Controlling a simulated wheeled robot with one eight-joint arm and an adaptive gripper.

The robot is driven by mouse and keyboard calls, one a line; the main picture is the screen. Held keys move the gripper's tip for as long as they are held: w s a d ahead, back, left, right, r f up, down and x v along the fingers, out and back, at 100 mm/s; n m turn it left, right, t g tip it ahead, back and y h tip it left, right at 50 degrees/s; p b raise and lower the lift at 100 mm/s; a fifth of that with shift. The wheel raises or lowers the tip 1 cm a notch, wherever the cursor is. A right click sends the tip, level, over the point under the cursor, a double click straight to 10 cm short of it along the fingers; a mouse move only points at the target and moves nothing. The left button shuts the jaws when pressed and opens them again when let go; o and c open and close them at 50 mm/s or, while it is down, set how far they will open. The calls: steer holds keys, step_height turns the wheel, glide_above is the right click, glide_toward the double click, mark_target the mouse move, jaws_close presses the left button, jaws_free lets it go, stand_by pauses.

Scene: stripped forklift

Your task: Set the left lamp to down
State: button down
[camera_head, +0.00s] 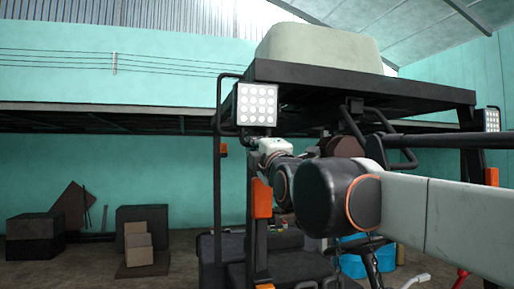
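The left lamp (257,104) is a square white work light with a grid of round bulbs. It hangs at the front left corner of the forklift's dark roof, and its face is turned towards me, roughly upright. My arm reaches in from the right, and its far end, with my gripper (270,150), is just below and slightly right of the lamp. A small gap seems to lie between them, but contact cannot be ruled out. The fingers are too small and partly hidden by my arm's links, so their opening cannot be told.
A second lamp (492,120) is at the roof's right side. The dark roof (360,86) carries a pale block (320,48). A black post with an orange light (261,198) stands below the left lamp. Boxes (138,245) lie far left. Open space lies left of the forklift.

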steer(key=shift+w, duration=0.15)
steer(key=shift+w+a+f, duration=0.15)
steer(key=shift+w, duration=0.3)
steer(key=c, duration=1.6)
jaws_free()
steer(key=shift+w, duration=0.1)
steer(key=shift+c, duration=0.2)
